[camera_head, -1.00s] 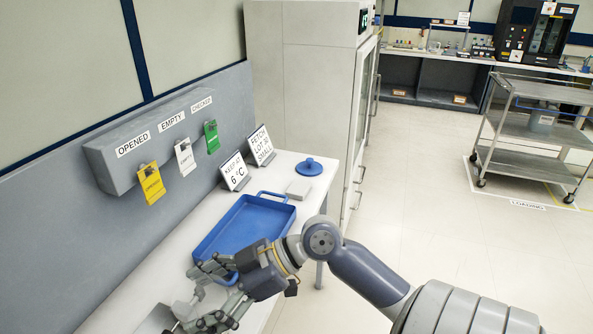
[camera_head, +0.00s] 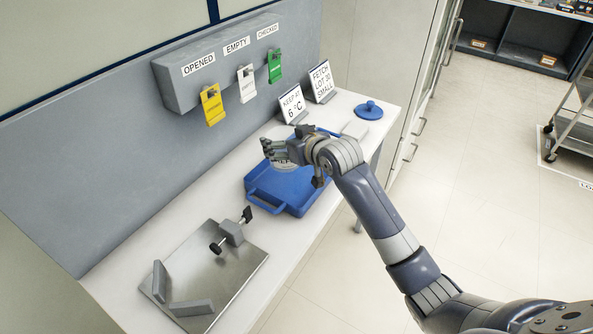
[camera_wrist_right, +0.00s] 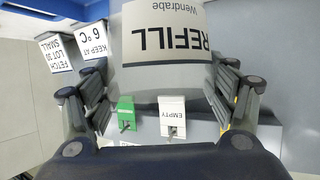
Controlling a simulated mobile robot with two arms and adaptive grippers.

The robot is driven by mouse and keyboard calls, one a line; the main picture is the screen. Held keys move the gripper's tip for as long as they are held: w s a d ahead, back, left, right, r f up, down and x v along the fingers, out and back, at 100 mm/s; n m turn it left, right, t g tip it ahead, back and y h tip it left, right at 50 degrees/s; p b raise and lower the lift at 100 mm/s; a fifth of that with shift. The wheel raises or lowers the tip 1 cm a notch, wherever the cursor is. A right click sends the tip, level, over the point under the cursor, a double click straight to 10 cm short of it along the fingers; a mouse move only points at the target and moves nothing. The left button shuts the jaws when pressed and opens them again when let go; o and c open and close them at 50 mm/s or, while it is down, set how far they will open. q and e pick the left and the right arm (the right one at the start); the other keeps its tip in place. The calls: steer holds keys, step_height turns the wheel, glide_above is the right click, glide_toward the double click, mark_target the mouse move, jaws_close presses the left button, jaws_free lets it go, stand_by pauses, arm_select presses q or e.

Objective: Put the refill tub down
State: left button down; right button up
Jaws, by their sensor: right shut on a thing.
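The refill tub shows large in the right wrist view as a pale tub (camera_wrist_right: 165,80) with a white "REFILL Wendrabe" label. It stands between the fingers of my right gripper (camera_wrist_right: 158,88), which is shut on it. In the head view my right gripper (camera_head: 277,148) is over the far part of the blue tray (camera_head: 262,198). The tub (camera_head: 285,164) is mostly hidden there by the hand and wrist. I cannot tell whether the tub touches the tray floor. My left gripper is not in view.
A metal plate with a clamp (camera_head: 213,270) lies at the near end of the white bench. Yellow, white and green tags hang from the wall box (camera_head: 205,85).

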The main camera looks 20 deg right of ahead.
step_height(320, 180, down, 5)
steer(key=shift+d+r+p, duration=0.1)
steer(key=shift+p, duration=0.25)
steer(key=shift+f, duration=0.4)
step_height(320, 180, down, 3)
steer(key=shift+f+p, duration=0.15)
steer(key=shift+p, duration=0.15)
steer(key=shift+f, duration=0.25)
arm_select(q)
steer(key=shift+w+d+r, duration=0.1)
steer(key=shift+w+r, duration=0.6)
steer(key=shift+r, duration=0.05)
arm_select(e)
steer(key=shift+f, duration=0.2)
steer(key=o, duration=1)
steer(key=shift+o, duration=0.2)
